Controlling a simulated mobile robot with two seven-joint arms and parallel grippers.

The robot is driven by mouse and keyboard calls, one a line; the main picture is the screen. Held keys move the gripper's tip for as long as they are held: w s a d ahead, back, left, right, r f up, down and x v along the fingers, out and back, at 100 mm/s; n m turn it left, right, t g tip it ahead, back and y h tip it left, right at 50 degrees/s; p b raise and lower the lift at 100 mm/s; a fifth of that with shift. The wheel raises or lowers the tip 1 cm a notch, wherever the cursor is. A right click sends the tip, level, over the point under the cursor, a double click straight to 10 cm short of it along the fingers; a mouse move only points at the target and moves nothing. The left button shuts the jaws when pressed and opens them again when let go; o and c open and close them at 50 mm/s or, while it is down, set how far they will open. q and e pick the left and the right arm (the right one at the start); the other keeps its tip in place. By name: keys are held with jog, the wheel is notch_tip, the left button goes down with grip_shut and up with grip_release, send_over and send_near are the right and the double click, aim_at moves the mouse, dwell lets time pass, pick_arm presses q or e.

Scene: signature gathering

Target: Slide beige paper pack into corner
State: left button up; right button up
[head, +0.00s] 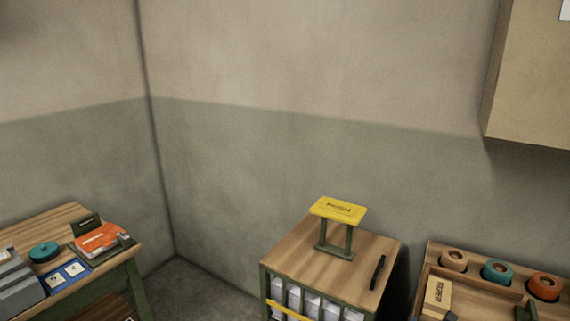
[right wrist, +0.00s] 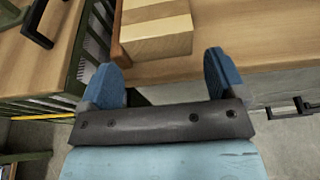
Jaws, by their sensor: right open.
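The beige paper pack (head: 437,297) lies on the right-hand wooden table (head: 470,281) in the head view, near its left side, with dark lettering on it. In the right wrist view a beige striped block (right wrist: 156,28), which looks like the same pack, sits against a brown wooden rim (right wrist: 117,42) at its left. My right gripper (right wrist: 170,72) is open and empty, its blue fingers apart, with the pack ahead of them and left of centre. I cannot tell if a finger touches it. My left gripper is not in view.
Several round holders (head: 497,272) line the back of the right table. A left table (head: 60,222) holds an orange pack (head: 102,238).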

jog(key=shift+w, duration=0.1)
dwell(0.4)
jog(key=s+a+p, duration=0.2)
jog(key=s+a, duration=0.2)
jog(key=s, duration=0.3)
jog(key=shift+s+a, duration=0.3)
jog(key=shift+s, duration=0.1)
dwell(0.3)
